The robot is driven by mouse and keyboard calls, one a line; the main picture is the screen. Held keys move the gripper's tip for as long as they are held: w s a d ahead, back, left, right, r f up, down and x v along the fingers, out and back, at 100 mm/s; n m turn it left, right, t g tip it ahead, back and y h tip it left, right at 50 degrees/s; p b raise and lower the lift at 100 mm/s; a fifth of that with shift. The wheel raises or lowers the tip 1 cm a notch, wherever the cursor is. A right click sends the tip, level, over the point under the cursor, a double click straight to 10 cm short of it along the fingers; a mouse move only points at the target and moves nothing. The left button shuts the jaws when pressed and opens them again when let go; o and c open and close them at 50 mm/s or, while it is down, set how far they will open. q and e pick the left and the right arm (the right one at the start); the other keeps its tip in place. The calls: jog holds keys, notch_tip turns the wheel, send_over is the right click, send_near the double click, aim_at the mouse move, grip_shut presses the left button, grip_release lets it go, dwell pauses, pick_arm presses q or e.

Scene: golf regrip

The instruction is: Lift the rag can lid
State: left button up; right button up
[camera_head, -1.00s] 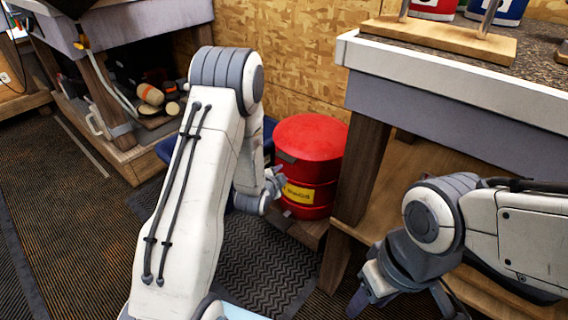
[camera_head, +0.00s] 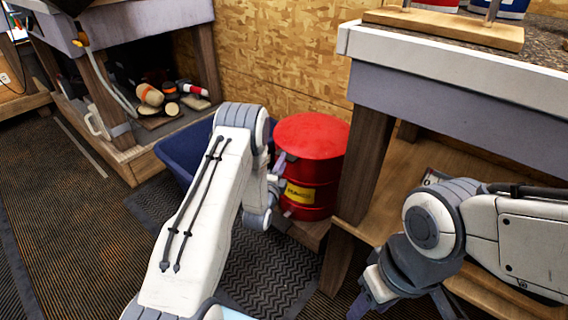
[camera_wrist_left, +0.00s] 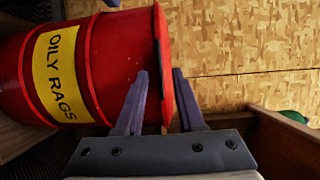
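The rag can (camera_head: 322,193) is a red drum with a yellow label, standing on a low wooden support beside the workbench leg. Its red lid (camera_head: 312,132) is on top. In the left wrist view the can (camera_wrist_left: 100,60) appears sideways, its label reading OILY RAGS, with a dark tab (camera_wrist_left: 160,62) at the lid edge. My left gripper (camera_head: 279,172) is at the lid's left edge. In the left wrist view its two fingers (camera_wrist_left: 160,76) are apart, on either side of the dark tab, with visible gaps. My right gripper (camera_head: 402,304) is open and empty at the lower right, away from the can.
A blue bin (camera_head: 185,150) stands behind my left arm. The workbench (camera_head: 450,95) with a thick edge is to the right of the can. A plywood wall is close behind the can.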

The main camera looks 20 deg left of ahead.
pick_arm(q)
jog(key=shift+w, duration=1.15)
grip_shut()
dwell(0.6)
